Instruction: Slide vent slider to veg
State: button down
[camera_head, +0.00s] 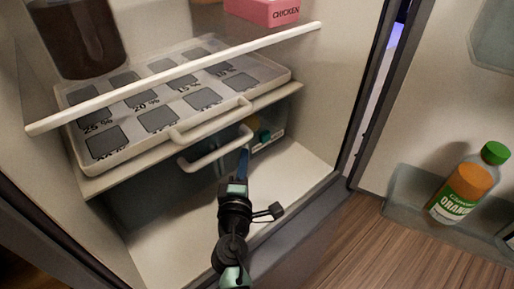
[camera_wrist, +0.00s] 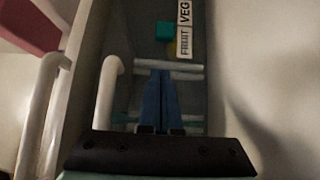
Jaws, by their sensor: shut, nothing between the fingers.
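A white FRUIT | VEG label (camera_wrist: 185,28) is on the front of the clear lower drawer, near its right end. In the head view the label (camera_head: 269,141) is small and partly blocked. A teal piece (camera_wrist: 164,31) and a yellow piece (camera_wrist: 171,49) show beside the label; I cannot tell which part, if any, is the vent slider. My gripper (camera_wrist: 160,72) has its blue fingers closed together and empty, just short of the label. In the head view my gripper (camera_head: 245,150) is at the drawer front, right of the handle; contact cannot be told.
The drawer handle (camera_head: 214,150) sticks out close to the left of my fingers. Another handle (camera_head: 210,122) is on the tray (camera_head: 85,165) above. The fridge's right wall (camera_head: 340,95) is near. The open door holds an orange bottle (camera_head: 464,190). The fridge floor (camera_head: 295,165) is clear.

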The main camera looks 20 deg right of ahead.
aim_at(277, 126)
jog(key=w+d, duration=0.2)
jog(key=d, duration=0.1)
jog(key=shift+d, duration=0.15)
jog(key=shift+w+d, duration=0.25)
jog(key=shift+d, duration=0.25)
jog(key=d, duration=0.1)
jog(key=w+d, duration=0.1)
jog(key=d, duration=0.1)
jog(key=w+d, duration=0.1)
jog(key=d, duration=0.1)
jog(key=shift+d, duration=0.35)
jog(key=shift+s, duration=0.15)
jog(key=v, duration=0.8)
jog(key=p+v, duration=0.1)
jog(key=v, duration=0.4)
jog(key=shift+a, duration=0.3)
